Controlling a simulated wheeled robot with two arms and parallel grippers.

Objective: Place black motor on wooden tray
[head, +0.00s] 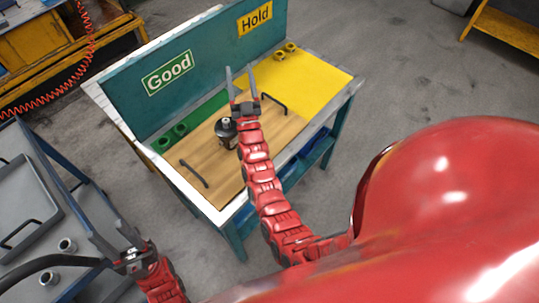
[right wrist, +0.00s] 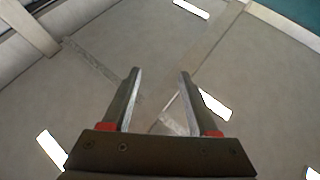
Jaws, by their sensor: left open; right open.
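The black motor (head: 227,128), with a pale top, stands upright on the wooden tray (head: 215,170) on the workbench. The tray has two black handles. My right gripper (head: 239,72) is open and empty. In the head view its fingers point toward the bench's back panel, beyond the motor, and its arm passes just right of the motor, covering part of the tray. The open fingers also show in the right wrist view (right wrist: 158,80), with nothing between them. My left gripper (head: 110,237) is open and empty near the blue cart at the left.
A green mat (head: 205,115) and a yellow mat (head: 300,82) lie on the bench. The back panel (head: 205,60) bears "Good" and "Hold" signs. The blue cart (head: 55,178) holds a grey tray and small metal cylinders (head: 67,245). Open floor lies right of the bench.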

